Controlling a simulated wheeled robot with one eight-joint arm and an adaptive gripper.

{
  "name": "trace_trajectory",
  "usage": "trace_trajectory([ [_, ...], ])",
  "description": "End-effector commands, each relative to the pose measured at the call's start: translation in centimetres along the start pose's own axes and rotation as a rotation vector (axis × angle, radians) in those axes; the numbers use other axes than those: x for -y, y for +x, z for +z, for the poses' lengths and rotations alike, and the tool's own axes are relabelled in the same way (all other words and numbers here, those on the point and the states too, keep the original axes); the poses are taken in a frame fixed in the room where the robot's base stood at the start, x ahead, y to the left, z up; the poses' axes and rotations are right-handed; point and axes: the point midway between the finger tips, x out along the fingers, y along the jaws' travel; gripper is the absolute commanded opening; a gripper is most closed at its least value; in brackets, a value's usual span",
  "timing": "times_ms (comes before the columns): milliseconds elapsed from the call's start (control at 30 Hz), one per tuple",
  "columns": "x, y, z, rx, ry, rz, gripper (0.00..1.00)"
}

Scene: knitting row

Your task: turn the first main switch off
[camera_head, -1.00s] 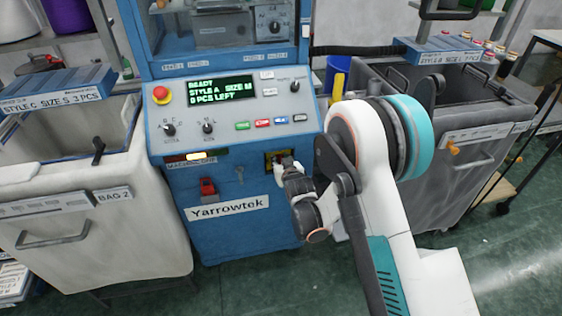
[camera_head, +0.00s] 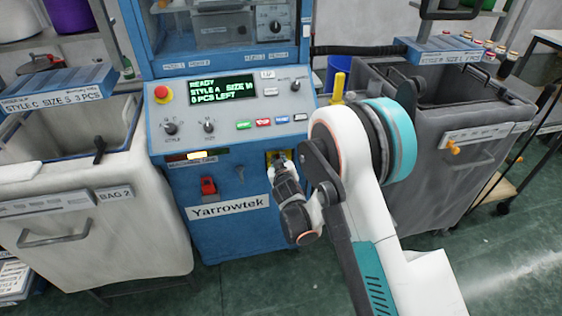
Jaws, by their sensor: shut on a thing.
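The blue Yarrowtek machine (camera_head: 270,222) stands in the middle. Its main switch, on a yellow plate (camera_head: 270,156), sits on the front at the right, below the button panel. My gripper (camera_head: 280,162) is in front of this plate and shut on the switch's handle, which the gripper mostly hides. I cannot make out which way the handle points. The green display (camera_head: 220,89) reads READY, STYLE A, 0 PCS LEFT, and a small amber lamp (camera_head: 201,156) glows.
A red emergency button (camera_head: 162,94), knobs and coloured buttons line the sloped panel. A red part (camera_head: 208,186) juts from the front, left of my gripper. A pale bin (camera_head: 130,220) stands left and a grey bin (camera_head: 440,190) right.

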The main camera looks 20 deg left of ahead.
Motion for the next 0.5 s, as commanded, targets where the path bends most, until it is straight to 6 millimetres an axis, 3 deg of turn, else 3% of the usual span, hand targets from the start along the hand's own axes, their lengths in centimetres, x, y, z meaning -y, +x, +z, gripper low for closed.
trace_trajectory([
  [500, 1.24, 0.22, 0.49, 0.003, -0.452, 0.189, 0.00],
])
